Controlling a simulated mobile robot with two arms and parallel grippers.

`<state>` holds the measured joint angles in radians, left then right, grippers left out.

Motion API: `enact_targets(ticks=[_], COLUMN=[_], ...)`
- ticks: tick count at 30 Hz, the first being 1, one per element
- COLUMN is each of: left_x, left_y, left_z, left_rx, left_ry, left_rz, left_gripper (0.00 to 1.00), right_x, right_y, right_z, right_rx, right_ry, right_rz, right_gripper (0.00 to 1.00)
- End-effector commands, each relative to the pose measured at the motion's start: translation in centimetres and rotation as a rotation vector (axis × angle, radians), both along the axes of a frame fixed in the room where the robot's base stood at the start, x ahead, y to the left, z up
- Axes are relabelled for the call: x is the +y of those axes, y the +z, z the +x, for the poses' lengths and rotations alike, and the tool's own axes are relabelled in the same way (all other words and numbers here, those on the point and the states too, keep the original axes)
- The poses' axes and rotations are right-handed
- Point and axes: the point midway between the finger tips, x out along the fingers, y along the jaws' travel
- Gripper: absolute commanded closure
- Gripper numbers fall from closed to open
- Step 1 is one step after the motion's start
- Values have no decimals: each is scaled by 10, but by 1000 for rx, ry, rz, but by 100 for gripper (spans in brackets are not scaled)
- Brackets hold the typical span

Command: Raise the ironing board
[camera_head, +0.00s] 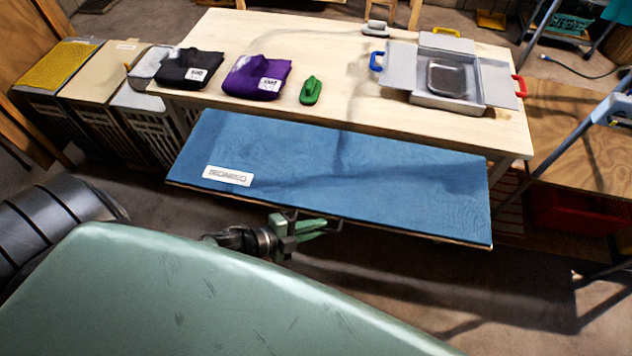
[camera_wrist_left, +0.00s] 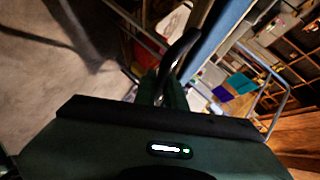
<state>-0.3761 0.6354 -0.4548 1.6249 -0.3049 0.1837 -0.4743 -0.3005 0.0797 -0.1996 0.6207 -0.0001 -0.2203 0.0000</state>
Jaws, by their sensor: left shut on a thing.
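The ironing board (camera_head: 340,185) is a blue-covered panel with a white label, along the front side of the wooden table. I cannot tell its exact tilt. Its blue edge also shows in the left wrist view (camera_wrist_left: 226,28). My left gripper (camera_head: 308,228), with green fingers, is at the board's front edge, near its middle. It is shut on a dark curved handle (camera_wrist_left: 180,50), seen in the left wrist view between the fingers. In the head view the handle is mostly hidden by the fingers. My right gripper is not in view.
On the table (camera_head: 330,40) lie a black folded garment (camera_head: 190,66), a purple one (camera_head: 255,80), a green brush-like item (camera_head: 311,91) and an open grey case (camera_head: 445,85). Hampers (camera_head: 110,95) stand at the left. A metal-legged frame (camera_head: 575,135) stands at the right.

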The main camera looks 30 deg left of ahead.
Motion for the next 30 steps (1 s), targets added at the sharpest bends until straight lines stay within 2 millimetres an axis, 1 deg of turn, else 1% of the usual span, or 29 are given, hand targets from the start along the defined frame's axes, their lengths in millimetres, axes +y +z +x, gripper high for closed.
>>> enact_targets(ticks=[1,7,8,9,17,21,27,30], left_x=[1,1,1,1,2,11,28,35], left_y=[6,7,7,7,6,10,23,28], left_z=[6,6,7,7,3,-10,-37,-47], left_rx=[-15,-17,-18,-18,-13,-9,-9,-8], left_ry=[1,1,1,1,1,1,-1,1], left_rz=[0,-1,-1,-1,-2,0,0,1], left_gripper=[100,100,86,81,81,81,81,81], right_x=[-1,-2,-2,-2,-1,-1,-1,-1], right_y=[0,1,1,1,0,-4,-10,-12], right_z=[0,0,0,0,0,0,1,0], right_rx=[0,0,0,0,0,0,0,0], right_ry=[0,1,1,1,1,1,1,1], right_rz=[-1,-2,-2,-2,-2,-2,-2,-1], right_gripper=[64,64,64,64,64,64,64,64])
